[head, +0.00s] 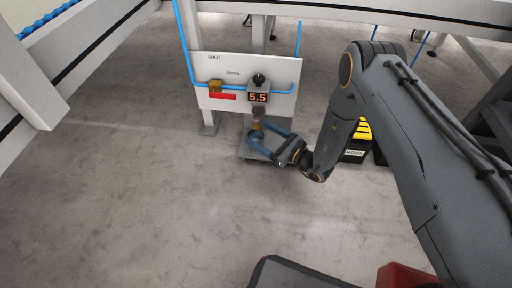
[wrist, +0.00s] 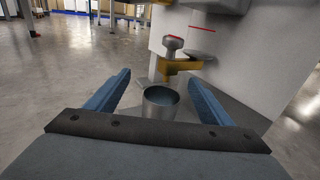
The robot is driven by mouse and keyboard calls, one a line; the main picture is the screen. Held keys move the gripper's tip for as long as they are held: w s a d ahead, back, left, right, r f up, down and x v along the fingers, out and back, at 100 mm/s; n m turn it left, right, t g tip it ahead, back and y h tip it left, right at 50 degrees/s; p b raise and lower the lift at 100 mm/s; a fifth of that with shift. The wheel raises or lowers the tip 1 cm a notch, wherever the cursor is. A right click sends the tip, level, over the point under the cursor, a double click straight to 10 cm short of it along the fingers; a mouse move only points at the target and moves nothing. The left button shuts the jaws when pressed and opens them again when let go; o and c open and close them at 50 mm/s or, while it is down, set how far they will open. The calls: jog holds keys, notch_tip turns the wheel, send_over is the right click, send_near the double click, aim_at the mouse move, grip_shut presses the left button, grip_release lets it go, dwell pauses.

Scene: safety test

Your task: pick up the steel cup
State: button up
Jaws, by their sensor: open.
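The steel cup (wrist: 161,104) stands upright between the two blue fingers of my gripper (wrist: 159,77) in the wrist view. Its open top shows a grey-blue inside; I cannot tell whether it holds liquid. My gripper is open, with a gap between each finger and the cup. A brass tap (wrist: 180,70) with a round knob is just beyond and above the cup. In the head view my gripper (head: 258,131) reaches left to below the panel, and its fingers largely hide the cup.
A white panel (head: 203,68) behind carries a blue pipe (head: 282,91), a brass fitting (head: 215,86), a red tag and a display (head: 258,98) reading 5.5. A low grey plate (head: 250,153) lies under my gripper. A yellow-and-black box (head: 357,145) stands right. The floor at left is clear.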

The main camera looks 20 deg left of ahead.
aim_at(262, 143)
jog(key=shift+m+t, duration=0.6)
jog(key=f, duration=0.1)
jog(key=f+b, duration=0.1)
jog(key=f, duration=0.3)
jog(key=shift+w+f+b, duration=0.15)
jog(key=shift+w+b, duration=0.1)
jog(key=shift+b, duration=0.15)
jog(key=shift+w+a+f, duration=0.1)
jog(key=shift+b+x, duration=2.65)
jog(key=shift+x, duration=1.1)
jog(key=c, duration=1.3)
jog(key=shift+o, duration=0.2)
jog(key=shift+r, duration=0.25)
